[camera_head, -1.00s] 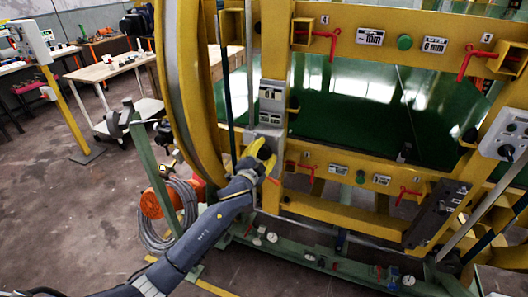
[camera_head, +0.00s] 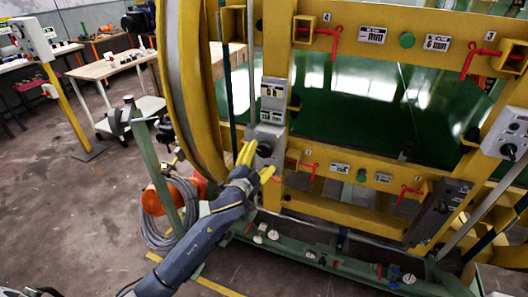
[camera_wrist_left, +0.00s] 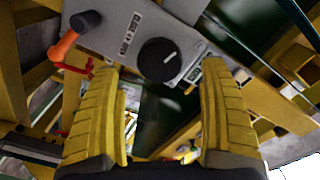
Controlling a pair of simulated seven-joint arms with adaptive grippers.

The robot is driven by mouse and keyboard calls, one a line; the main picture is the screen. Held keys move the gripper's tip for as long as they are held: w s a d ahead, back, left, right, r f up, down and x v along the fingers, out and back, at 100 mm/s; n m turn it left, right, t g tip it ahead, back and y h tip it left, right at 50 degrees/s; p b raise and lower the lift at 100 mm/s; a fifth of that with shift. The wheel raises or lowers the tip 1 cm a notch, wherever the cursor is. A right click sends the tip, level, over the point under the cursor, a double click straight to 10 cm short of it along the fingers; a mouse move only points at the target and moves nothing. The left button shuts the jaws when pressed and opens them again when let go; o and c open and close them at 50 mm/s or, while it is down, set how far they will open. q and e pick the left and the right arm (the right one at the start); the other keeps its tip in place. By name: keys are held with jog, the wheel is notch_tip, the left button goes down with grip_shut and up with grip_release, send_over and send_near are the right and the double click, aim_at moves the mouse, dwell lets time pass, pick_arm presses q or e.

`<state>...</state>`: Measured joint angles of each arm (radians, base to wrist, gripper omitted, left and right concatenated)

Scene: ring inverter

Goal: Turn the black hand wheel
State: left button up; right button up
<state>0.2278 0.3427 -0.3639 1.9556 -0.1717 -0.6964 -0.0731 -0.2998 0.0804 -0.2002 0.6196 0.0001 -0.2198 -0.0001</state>
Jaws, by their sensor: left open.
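The black hand wheel (camera_head: 264,149) is a round knob on a grey panel (camera_head: 269,133) fixed to the yellow frame. In the left wrist view the wheel (camera_wrist_left: 158,61) shows a white mark on its face. My left gripper (camera_head: 257,165) is open, its yellow fingers pointing up at the panel just below the wheel. In the left wrist view its fingers (camera_wrist_left: 161,82) stand apart, with the wheel ahead, between and slightly beyond their tips. I see no contact with the wheel. My right gripper does not show.
Red clamps (camera_head: 310,166) line the yellow beam to the right. A coiled grey hose (camera_head: 172,212) and an orange reel lie lower left.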

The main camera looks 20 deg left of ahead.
pick_arm(q)
jog(key=s, duration=0.6)
jog(key=shift+s+a, duration=0.3)
